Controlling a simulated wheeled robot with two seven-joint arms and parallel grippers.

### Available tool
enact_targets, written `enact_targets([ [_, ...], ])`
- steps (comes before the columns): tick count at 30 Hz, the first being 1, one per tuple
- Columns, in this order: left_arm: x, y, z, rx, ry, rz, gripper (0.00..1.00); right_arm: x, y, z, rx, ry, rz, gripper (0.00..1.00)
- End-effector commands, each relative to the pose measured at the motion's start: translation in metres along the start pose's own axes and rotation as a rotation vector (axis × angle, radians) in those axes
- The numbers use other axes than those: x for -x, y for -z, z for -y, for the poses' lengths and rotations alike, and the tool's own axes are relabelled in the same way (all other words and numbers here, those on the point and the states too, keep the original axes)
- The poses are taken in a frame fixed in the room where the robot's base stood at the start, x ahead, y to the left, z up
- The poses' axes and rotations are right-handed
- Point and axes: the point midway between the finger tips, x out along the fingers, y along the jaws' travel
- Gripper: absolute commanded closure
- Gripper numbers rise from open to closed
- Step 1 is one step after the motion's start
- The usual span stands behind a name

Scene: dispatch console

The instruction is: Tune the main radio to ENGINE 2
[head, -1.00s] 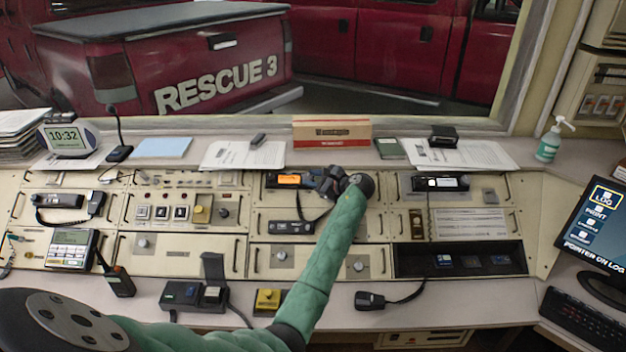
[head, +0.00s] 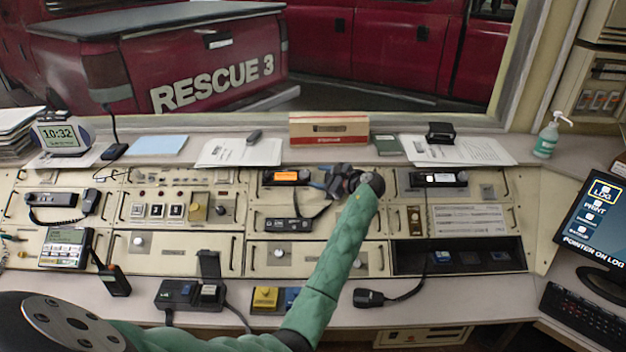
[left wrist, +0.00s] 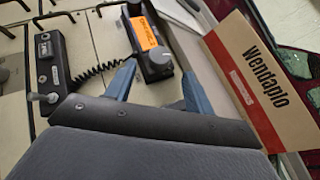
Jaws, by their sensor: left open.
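The main radio (head: 286,177) is a black unit with a lit orange display, set in the upper middle of the console. In the left wrist view the radio (left wrist: 152,42) has a grey round knob (left wrist: 160,58) at the end near my fingers. The display text is too small to read. My left gripper (head: 328,178) is just right of the radio in the head view. In the left wrist view my left gripper (left wrist: 158,88) is open, its blue fingers spread on either side of the knob's line and apart from it. My right gripper is not in view.
A black unit with a coiled cord (left wrist: 50,62) sits beside the radio. A red and cream box (head: 328,128) stands behind it on the ledge. Another radio (head: 438,179) with a white display is to the right. A desk microphone (head: 115,150) stands at left.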

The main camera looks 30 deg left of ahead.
Motion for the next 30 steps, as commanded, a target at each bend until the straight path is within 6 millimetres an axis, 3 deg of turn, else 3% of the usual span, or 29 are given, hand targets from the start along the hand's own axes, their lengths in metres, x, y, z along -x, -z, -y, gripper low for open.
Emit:
enact_targets([
  [9, 0.029, 0.001, 0.000, 0.000, -0.001, 0.000, 0.47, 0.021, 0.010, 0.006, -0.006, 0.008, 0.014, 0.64],
  [30, 0.031, 0.000, 0.000, 0.000, -0.001, 0.000, 0.47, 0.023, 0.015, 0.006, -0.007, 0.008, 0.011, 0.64],
])
